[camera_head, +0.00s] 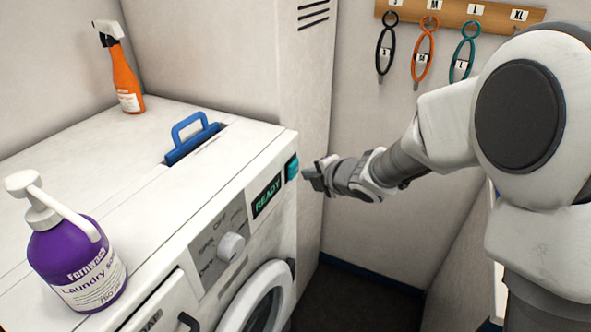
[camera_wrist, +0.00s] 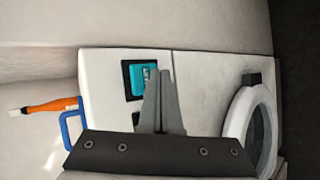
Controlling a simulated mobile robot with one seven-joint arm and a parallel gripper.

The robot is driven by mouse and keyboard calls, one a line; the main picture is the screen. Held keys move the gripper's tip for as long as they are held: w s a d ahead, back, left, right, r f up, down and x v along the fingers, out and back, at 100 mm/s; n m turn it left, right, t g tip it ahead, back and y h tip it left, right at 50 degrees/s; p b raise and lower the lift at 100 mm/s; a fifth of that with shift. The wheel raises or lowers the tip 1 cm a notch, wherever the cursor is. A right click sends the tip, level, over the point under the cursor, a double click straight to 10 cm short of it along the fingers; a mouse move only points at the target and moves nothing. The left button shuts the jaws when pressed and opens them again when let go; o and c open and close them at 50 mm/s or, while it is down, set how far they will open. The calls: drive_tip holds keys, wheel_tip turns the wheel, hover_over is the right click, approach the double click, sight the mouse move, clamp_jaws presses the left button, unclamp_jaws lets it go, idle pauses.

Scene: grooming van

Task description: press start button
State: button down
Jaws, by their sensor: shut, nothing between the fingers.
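The start button (camera_head: 292,168) is a teal square in a dark frame at the right end of the washing machine's front panel. In the wrist view the teal button (camera_wrist: 138,78) shows beside and partly behind my fingertips. My gripper (camera_head: 306,178) is shut and empty, just in front of the panel to the right of the button. My fingers (camera_wrist: 157,72) point toward the machine. I cannot tell whether they touch it. The washing machine (camera_head: 165,245) has a dark display (camera_head: 267,195) reading READY in green, left of the button.
A white dial (camera_head: 231,246) and round door (camera_head: 262,300) are on the machine's front. A purple soap bottle (camera_head: 75,260), a blue handle (camera_head: 190,135) and an orange spray bottle (camera_head: 126,80) are on top. Looped tools (camera_head: 424,52) hang on the wall.

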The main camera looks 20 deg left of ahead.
drive_tip(key=shift+a, duration=0.15)
drive_tip(key=shift+a, duration=0.3)
drive_tip(key=shift+a+b, duration=0.4)
drive_tip(key=shift+a, duration=0.15)
idle(0.9)
drive_tip(key=shift+d, duration=0.95)
drive_tip(key=shift+s+d+p, duration=0.2)
drive_tip(key=shift+d+p, duration=0.15)
drive_tip(key=shift+d, duration=2.2)
